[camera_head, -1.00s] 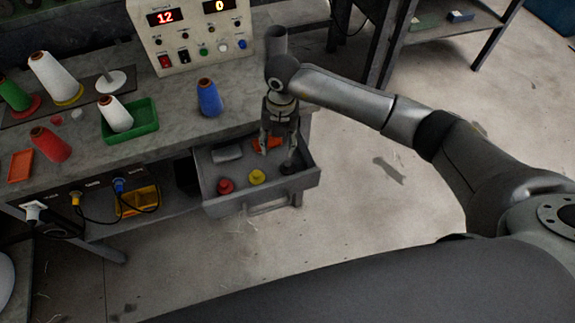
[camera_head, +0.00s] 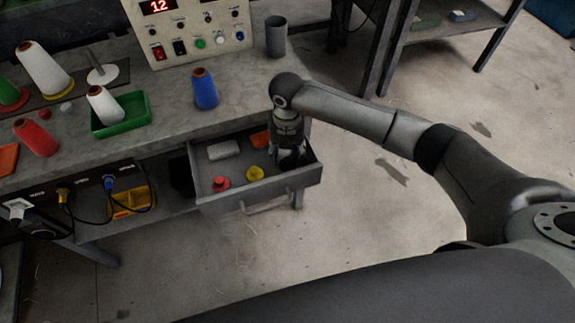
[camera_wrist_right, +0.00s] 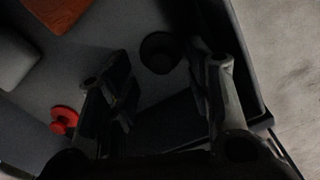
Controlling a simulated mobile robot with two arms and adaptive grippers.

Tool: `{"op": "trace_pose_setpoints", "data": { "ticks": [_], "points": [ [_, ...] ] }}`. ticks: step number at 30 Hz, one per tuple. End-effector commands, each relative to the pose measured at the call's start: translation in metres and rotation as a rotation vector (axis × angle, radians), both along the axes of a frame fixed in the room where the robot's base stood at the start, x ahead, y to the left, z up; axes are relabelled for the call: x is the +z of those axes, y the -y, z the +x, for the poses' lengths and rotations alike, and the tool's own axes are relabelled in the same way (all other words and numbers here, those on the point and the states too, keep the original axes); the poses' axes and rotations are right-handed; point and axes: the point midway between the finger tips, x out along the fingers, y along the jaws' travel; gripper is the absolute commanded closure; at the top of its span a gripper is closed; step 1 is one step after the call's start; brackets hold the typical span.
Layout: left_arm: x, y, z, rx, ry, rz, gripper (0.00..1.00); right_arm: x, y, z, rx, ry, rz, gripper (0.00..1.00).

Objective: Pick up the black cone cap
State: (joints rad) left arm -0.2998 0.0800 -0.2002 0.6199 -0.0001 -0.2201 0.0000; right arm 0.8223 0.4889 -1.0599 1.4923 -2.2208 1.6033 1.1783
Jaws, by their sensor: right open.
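The black cone cap (camera_wrist_right: 160,52) lies on the drawer floor near the drawer's right wall in the right wrist view. It shows dark and round in the space ahead of and between my fingers. My right gripper (camera_wrist_right: 165,85) is open and empty, one finger on each side, with no contact visible. In the head view my right gripper (camera_head: 289,160) points down into the right end of the open drawer (camera_head: 252,190), and the black cap cannot be made out there. My left gripper is not in view.
The drawer also holds a red cap (camera_head: 221,183), a yellow cap (camera_head: 255,173), a grey block (camera_head: 223,149) and an orange piece (camera_head: 260,139). A blue thread cone (camera_head: 205,90) and a grey cup (camera_head: 276,37) stand on the bench above. The drawer walls are close around my gripper.

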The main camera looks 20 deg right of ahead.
Motion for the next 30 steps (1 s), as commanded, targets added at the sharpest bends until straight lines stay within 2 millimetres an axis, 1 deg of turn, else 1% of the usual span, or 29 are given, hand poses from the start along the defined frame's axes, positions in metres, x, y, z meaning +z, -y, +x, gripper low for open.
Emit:
{"op": "trace_pose_setpoints", "data": {
  "ticks": [1, 4, 7, 13, 14, 22, 23, 30],
  "points": [
    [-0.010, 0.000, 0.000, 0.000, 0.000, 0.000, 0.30, -0.013, 0.001, -0.001, 0.000, 0.000, 0.001, 0.54],
    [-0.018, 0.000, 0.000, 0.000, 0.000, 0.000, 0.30, -0.023, 0.001, 0.000, -0.001, 0.002, 0.002, 0.54],
    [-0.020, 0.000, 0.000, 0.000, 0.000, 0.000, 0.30, -0.026, 0.001, 0.000, -0.002, 0.002, 0.002, 0.54],
    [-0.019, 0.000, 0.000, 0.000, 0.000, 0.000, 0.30, -0.024, 0.000, 0.000, -0.001, 0.002, 0.002, 0.54],
    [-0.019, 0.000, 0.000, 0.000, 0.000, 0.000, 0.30, -0.024, 0.000, 0.000, -0.001, 0.002, 0.002, 0.56],
    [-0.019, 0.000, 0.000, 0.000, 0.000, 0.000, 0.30, -0.024, 0.000, 0.000, -0.001, 0.002, 0.002, 0.91],
    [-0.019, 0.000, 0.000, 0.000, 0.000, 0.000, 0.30, -0.024, 0.000, 0.000, -0.001, 0.002, 0.002, 0.93],
    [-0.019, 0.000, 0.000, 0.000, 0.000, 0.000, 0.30, -0.024, 0.000, 0.000, -0.001, 0.002, 0.002, 0.94]
  ]
}}
